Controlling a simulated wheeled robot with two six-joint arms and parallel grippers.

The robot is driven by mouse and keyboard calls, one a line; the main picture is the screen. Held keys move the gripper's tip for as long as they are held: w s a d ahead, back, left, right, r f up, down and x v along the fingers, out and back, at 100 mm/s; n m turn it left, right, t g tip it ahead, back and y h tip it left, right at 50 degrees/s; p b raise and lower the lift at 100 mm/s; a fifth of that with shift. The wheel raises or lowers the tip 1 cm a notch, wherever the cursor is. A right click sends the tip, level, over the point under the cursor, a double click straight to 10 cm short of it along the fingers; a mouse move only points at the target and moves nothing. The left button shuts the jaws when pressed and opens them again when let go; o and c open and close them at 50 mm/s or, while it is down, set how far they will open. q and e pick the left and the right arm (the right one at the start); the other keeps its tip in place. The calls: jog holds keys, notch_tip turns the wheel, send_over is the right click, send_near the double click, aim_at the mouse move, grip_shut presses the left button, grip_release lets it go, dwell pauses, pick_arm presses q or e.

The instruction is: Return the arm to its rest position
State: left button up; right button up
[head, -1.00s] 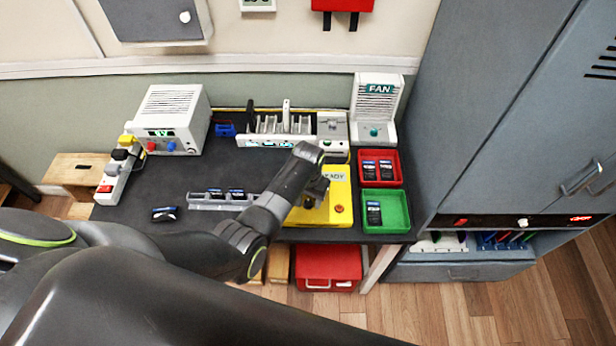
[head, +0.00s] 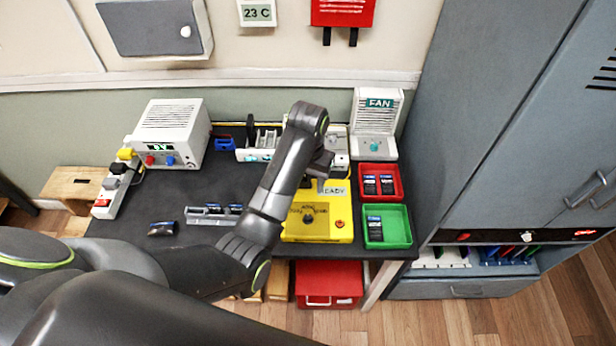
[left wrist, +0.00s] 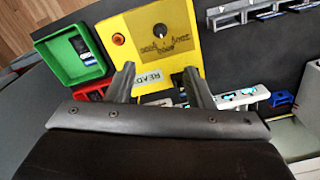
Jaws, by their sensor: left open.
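My left gripper (head: 318,178) is raised over the back part of the yellow tester box (head: 300,227), near its READY display. In the left wrist view my left gripper (left wrist: 160,85) shows two fingers spread apart with nothing between them, and the yellow box (left wrist: 150,40) lies beyond them. The forearm rises from the lower left across the bench. My right gripper is not in view.
A power supply (head: 172,130) and a fan unit (head: 376,125) stand behind.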

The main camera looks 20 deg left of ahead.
pick_arm(q)
jog(key=shift+r, duration=0.3)
